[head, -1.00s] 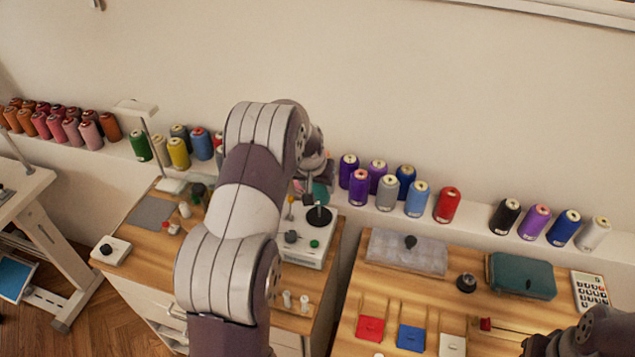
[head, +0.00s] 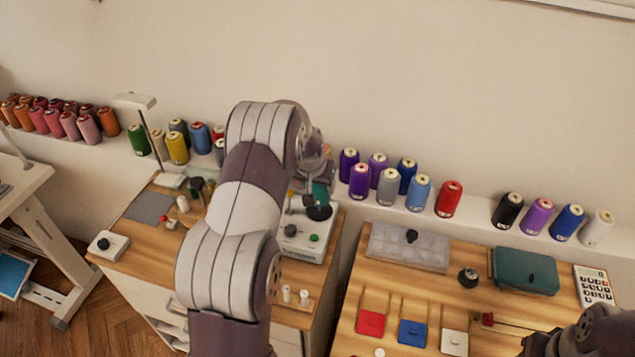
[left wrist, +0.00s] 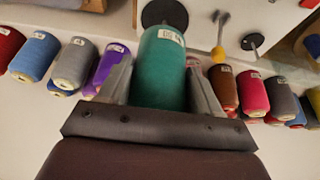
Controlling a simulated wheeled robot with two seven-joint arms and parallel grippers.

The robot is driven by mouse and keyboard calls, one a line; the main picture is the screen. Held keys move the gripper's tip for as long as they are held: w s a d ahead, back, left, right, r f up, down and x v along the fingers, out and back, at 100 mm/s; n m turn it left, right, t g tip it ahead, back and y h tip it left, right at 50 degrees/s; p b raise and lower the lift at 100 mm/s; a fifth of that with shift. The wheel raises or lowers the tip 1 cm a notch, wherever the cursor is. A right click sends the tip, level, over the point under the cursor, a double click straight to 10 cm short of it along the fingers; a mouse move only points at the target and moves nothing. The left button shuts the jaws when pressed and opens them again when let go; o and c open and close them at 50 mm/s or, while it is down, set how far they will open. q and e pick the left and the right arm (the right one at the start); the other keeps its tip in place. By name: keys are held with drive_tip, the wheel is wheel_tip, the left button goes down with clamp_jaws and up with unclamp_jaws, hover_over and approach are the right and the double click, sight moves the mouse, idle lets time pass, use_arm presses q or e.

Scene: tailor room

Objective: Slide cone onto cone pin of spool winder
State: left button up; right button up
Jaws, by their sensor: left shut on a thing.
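The teal thread cone (head: 320,193) is held by my left gripper (head: 316,180), partly hidden behind my left arm. In the left wrist view the cone (left wrist: 160,75) sits between the two grey fingers. The white spool winder (head: 303,242) stands on the wooden cabinet. The cone is at the winder's black disc (head: 319,213), overlapping it in the head view. In the left wrist view a black disc (left wrist: 164,12) lies just beyond the cone's end. My right gripper (head: 535,343) is partly visible at lower right.
A wall ledge behind the winder bears several thread cones, including purple (head: 359,181) and red (head: 449,199) ones. The right table holds a clear box (head: 408,250), a teal case (head: 524,271) and a calculator (head: 593,286). A lamp (head: 135,101) stands left.

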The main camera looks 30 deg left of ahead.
sight(317, 195)
use_arm(q)
drive_tip(key=shift+f+b, duration=1.45)
drive_tip(key=shift+f, duration=0.65)
drive_tip(key=o, duration=1.2)
drive_tip(key=shift+r, duration=0.1)
drive_tip(key=b+v, duration=0.1)
drive_tip(key=v, duration=1.1)
drive_tip(key=shift+s+r, duration=0.1)
drive_tip(key=shift+r, duration=0.25)
